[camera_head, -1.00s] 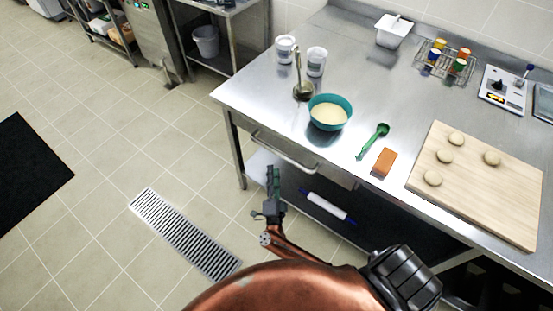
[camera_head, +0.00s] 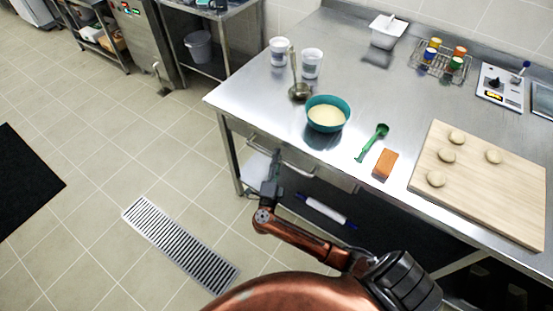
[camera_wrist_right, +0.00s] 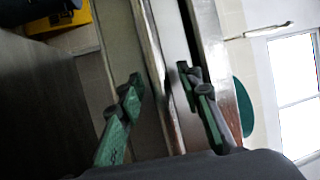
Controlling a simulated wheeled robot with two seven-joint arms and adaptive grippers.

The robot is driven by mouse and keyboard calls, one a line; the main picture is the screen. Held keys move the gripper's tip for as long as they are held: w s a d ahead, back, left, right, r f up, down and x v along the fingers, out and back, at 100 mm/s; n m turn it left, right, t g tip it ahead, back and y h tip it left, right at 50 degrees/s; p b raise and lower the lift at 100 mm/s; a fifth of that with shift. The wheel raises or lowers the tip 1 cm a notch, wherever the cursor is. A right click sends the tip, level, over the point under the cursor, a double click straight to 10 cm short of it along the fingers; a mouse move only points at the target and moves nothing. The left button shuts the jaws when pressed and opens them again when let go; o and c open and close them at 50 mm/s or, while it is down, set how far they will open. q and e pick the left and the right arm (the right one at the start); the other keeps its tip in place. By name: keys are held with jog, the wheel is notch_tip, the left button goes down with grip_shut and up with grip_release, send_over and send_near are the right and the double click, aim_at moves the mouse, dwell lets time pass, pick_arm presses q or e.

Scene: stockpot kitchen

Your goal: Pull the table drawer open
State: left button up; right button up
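The steel table drawer (camera_head: 335,177) sits under the table's front edge and looks shut. Its bar handle (camera_head: 299,170) runs along the front, partly hidden behind my right gripper. My right gripper (camera_head: 271,172) is at the handle in the head view. In the right wrist view, its two green-padded fingers (camera_wrist_right: 162,100) stand apart. A bright metal bar or edge (camera_wrist_right: 152,60) runs between them; I cannot tell whether either finger touches it. My left gripper is not in view.
The steel tabletop (camera_head: 250,93) holds a teal bowl (camera_head: 327,115), a green scoop (camera_head: 372,141), an orange block (camera_head: 385,165) and a wooden board (camera_head: 480,195) with dough balls. A rolling pin (camera_head: 326,210) lies on the shelf below. The floor in front is free.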

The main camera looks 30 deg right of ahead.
jog(key=shift+c, duration=0.7)
grip_shut()
